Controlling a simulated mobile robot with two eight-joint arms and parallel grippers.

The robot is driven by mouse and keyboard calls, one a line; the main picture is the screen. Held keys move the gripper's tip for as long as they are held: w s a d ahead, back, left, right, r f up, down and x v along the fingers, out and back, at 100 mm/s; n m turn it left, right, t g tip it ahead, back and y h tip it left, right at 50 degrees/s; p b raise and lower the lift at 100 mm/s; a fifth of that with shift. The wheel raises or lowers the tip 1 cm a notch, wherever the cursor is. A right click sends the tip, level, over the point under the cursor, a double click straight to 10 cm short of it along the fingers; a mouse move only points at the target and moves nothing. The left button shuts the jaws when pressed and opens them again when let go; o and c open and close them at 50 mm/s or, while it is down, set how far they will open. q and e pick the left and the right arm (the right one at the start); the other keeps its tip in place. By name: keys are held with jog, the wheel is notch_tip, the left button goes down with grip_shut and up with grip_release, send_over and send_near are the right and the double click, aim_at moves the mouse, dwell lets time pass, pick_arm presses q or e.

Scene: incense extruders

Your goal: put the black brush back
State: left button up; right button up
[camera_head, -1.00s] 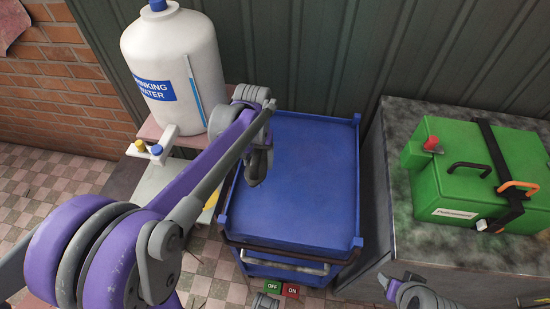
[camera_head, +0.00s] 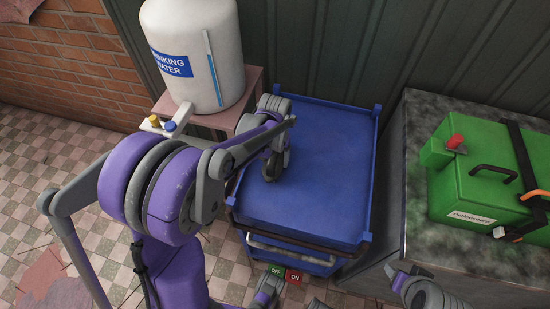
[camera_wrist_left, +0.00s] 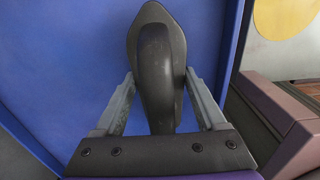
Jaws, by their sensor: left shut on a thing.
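The black brush (camera_wrist_left: 155,75) is in my left gripper (camera_wrist_left: 158,105), with one finger on each side of it. Its broad dark end points up in the wrist view. In the head view my left gripper (camera_head: 273,168) is over the left part of the blue cart (camera_head: 345,160), and a dark shape, likely the brush, hangs at its tip. I cannot tell whether the brush touches the cart top. Grey and purple links of mine show at the bottom edge of the head view; my right gripper is not clearly in view.
A white drinking water tank (camera_head: 196,50) with taps stands on a pinkish stand (camera_head: 250,92) left of the cart. A green case (camera_head: 478,180) sits on a grey speckled cabinet (camera_head: 415,150) at the right. OFF and ON buttons (camera_head: 292,276) show below the cart. The cart top is bare.

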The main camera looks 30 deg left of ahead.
pick_arm(q)
jog(key=shift+f, duration=0.1)
jog(key=o, duration=1.4)
jog(key=shift+r, duration=0.3)
notch_tip(320, 180, up, 10)
jog(key=shift+r+p, duration=0.25)
jog(key=shift+p, duration=0.45)
jog(key=shift+s+d+r, duration=0.1)
jog(key=shift+s+r, duration=0.05)
jog(key=shift+r, duration=0.45)
jog(key=s+d+f+m+t, duration=0.1)
jog(key=s+d+t, duration=0.1)
jog(key=s, duration=0.6)
jog(key=s+d+f+m+t, duration=0.1)
jog(key=s+d+f+t, duration=0.1)
jog(key=s, duration=0.6)
jog(key=d+t, duration=0.1)
jog(key=d, duration=0.1)
jog(key=shift+s+d+f+m, duration=0.2)
jog(key=shift+s+d+m, duration=0.1)
jog(key=shift+s+d, duration=0.05)
